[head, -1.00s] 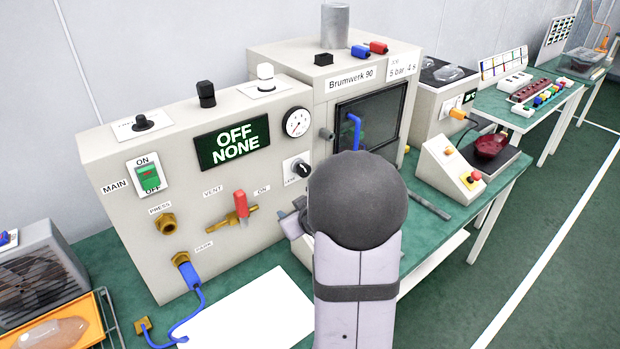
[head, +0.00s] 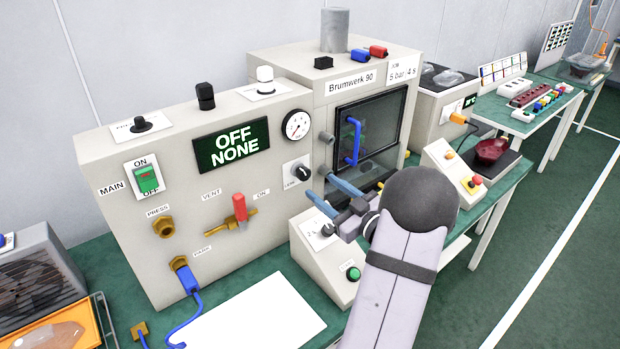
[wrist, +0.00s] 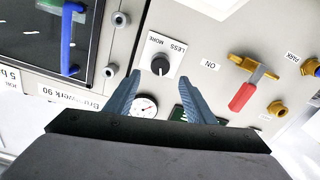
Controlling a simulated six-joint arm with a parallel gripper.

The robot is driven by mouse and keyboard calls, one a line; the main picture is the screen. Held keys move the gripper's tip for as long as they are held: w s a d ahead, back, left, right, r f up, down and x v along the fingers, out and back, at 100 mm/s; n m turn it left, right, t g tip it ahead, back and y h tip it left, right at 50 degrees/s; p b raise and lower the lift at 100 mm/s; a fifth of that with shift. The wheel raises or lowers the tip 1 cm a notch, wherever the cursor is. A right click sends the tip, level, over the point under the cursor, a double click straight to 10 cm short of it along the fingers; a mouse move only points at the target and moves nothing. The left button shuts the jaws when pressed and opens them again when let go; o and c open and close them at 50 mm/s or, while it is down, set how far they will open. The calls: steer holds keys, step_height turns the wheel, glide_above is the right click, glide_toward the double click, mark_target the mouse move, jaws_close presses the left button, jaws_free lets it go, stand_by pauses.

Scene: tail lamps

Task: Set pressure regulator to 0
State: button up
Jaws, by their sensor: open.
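The pressure regulator is a black knob (head: 302,171) on a white plate on the grey panel, below the round gauge (head: 298,124). In the wrist view the knob (wrist: 159,66) sits on a plate marked MORE and LESS, with a white line on it. My gripper (head: 318,184) is open and empty in front of the panel, close to the knob's right and below. In the wrist view my two blue fingers (wrist: 157,90) point towards the knob, one on each side of its line, apart from it. The gauge (wrist: 145,106) shows partly between the fingers. Its exact reading is too small to tell.
A red-handled valve (head: 240,208) stands out left of the knob. A cabinet with a blue door handle (head: 354,141) is to the right. A sloped control box (head: 325,260) with a green button sits below my gripper. The display (head: 232,145) reads OFF NONE.

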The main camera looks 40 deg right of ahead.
mark_target(306, 176)
steer(key=shift+w+p, duration=1.15)
steer(key=shift+w, duration=2.2)
steer(key=c, duration=1.1)
steer(key=shift+o, duration=0.2)
steer(key=shift+f+n+b, duration=0.15)
steer(key=shift+n+b, duration=0.15)
steer(key=shift+b, duration=0.25)
